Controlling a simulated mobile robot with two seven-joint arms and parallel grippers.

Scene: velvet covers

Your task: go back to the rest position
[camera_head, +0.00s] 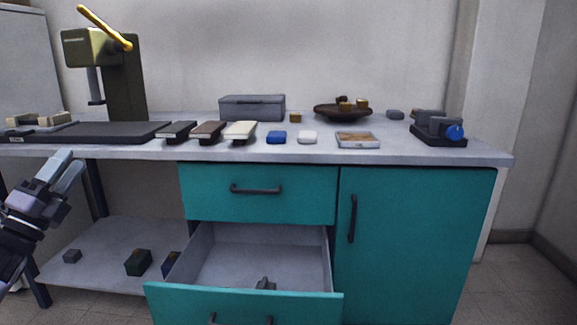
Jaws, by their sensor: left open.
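My left gripper (62,172) is at the left edge, in front of the table and below its top. Its fingers point up and to the right, and it is open with nothing seen between them. It is apart from the table and the drawers. My right gripper is not in view.
The lower teal drawer (245,306) is pulled out, with a small grey object (266,284) inside. The upper drawer (290,205) and the cabinet door (415,240) are shut. Several items line the tabletop (430,156). A low shelf (105,270) holds small blocks.

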